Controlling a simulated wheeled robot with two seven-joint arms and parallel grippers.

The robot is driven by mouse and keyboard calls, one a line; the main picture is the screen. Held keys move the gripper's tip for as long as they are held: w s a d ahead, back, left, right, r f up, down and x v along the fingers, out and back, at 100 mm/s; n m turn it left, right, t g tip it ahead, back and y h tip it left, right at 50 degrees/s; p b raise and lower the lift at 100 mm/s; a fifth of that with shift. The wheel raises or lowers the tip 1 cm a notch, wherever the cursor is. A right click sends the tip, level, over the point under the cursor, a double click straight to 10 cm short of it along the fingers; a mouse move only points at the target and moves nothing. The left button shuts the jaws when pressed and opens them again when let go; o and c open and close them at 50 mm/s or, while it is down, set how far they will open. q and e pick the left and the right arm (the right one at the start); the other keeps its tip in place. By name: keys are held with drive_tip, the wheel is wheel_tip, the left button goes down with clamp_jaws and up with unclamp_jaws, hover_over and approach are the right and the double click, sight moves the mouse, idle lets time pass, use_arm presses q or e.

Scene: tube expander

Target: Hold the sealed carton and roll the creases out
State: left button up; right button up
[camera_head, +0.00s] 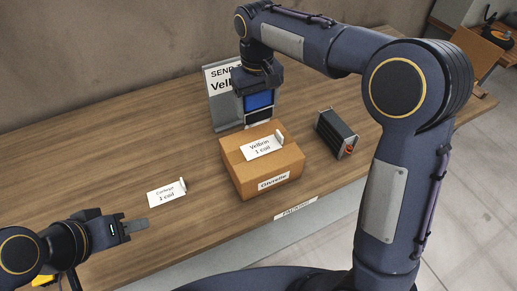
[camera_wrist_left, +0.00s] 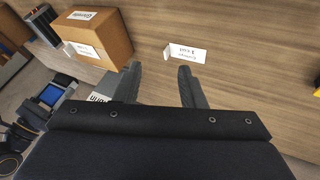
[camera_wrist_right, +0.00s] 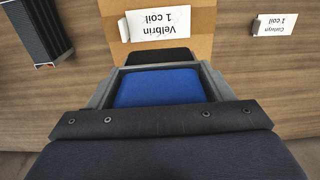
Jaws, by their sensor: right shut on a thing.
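A brown cardboard carton (camera_head: 262,172) stands closed on the table, with a "Velbrin 1 coil" label (camera_head: 262,146) on top, its right end curled up. A second white label (camera_head: 272,182) is on its front. My right gripper (camera_head: 258,118) is shut on a blue block with a dark end (camera_wrist_right: 158,87), just behind the carton; whether the block touches it I cannot tell. The carton's top also shows in the right wrist view (camera_wrist_right: 203,20). My left gripper (camera_head: 138,226) is open and empty, low at the front left, apart from the carton (camera_wrist_left: 108,38).
A loose "1 coil" label (camera_head: 165,194) with a curled end lies left of the carton. A black finned unit (camera_head: 337,134) with an orange part stands right of it. A sign (camera_head: 218,108) stands behind. A front edge strip reads "PACKING" (camera_head: 296,208).

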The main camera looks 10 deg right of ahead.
idle(0.6)
use_arm(q)
clamp_jaws()
drive_tip(key=shift+w+r, duration=0.1)
idle(1.2)
